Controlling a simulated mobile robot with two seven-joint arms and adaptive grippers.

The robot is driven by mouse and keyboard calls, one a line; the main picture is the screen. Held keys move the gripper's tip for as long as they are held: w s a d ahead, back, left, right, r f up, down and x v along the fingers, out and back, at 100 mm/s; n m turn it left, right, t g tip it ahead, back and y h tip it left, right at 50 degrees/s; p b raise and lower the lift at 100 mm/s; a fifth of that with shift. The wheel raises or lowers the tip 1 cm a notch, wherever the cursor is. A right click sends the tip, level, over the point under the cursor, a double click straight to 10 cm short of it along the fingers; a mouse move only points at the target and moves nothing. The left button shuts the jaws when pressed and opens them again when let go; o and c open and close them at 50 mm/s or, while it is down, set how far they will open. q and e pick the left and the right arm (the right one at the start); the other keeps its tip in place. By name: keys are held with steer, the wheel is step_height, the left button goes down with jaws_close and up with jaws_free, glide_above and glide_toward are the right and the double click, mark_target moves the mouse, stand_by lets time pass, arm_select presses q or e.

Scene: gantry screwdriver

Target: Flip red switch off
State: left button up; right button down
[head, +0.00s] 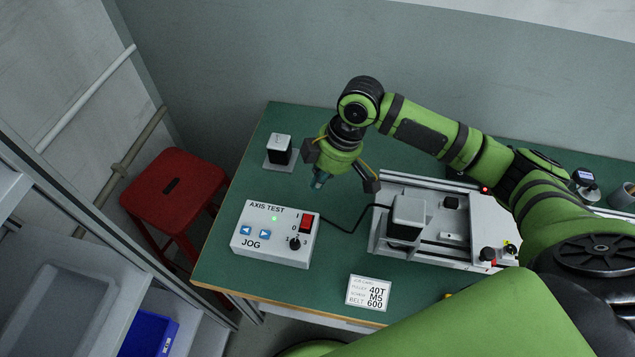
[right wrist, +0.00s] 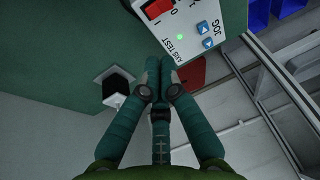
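The red switch (head: 306,222) sits at the right of the white AXIS TEST box (head: 262,256), beside I and 0 marks. I cannot tell which way it is tipped. A green light (head: 274,218) on the box is lit. The switch also shows at the top of the right wrist view (right wrist: 157,9). My right gripper (head: 319,181) is above the table, behind and slightly right of the box, apart from it. Its teal fingers come together at the tips (right wrist: 158,66) with nothing between them. My left gripper is not in view.
Two blue jog buttons (head: 255,232) and a black knob (head: 295,243) share the box. A black cable runs to the grey gantry (head: 453,232) on the right. A job card (head: 368,292) lies in front. A small black-and-white block (head: 280,150) stands behind. A red stool (head: 172,185) is left.

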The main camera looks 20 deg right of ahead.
steer(key=p, duration=0.2)
glide_toward(304, 220)
steer(key=x, duration=0.5)
steer(key=shift+w+a+f, duration=0.1)
steer(key=shift+w+a, duration=0.05)
steer(key=shift+a, duration=0.05)
steer(key=shift+a+f, duration=0.1)
steer(key=shift+f, duration=0.55)
steer(key=shift+f, duration=0.1)
